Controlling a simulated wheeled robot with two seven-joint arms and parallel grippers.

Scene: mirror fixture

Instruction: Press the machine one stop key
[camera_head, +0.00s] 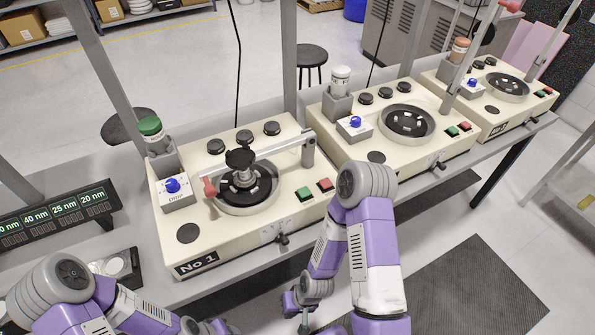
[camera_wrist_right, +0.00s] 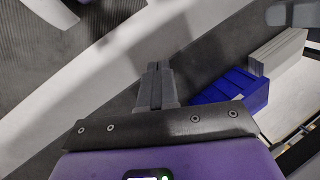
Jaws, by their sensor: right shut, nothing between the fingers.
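Machine one (camera_head: 240,200), a cream box labelled "No 1", stands on the bench at the centre-left of the head view. On its front right are a red key (camera_head: 325,184) and a green key (camera_head: 305,193) side by side. Neither key is covered. My right gripper (camera_head: 298,308) is low at the bottom of the head view, in front of the bench and well apart from the keys. In the right wrist view its fingers (camera_wrist_right: 154,82) are together with nothing between them. Of my left gripper (camera_head: 208,326) only a bit shows at the bottom edge; its fingers are hidden.
A swing arm with a black knob (camera_head: 240,158) lies over machine one's round plate. Two similar machines (camera_head: 400,125) stand to the right. A display strip (camera_head: 55,215) is at the left. The right wrist view shows floor and a blue object (camera_wrist_right: 232,90).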

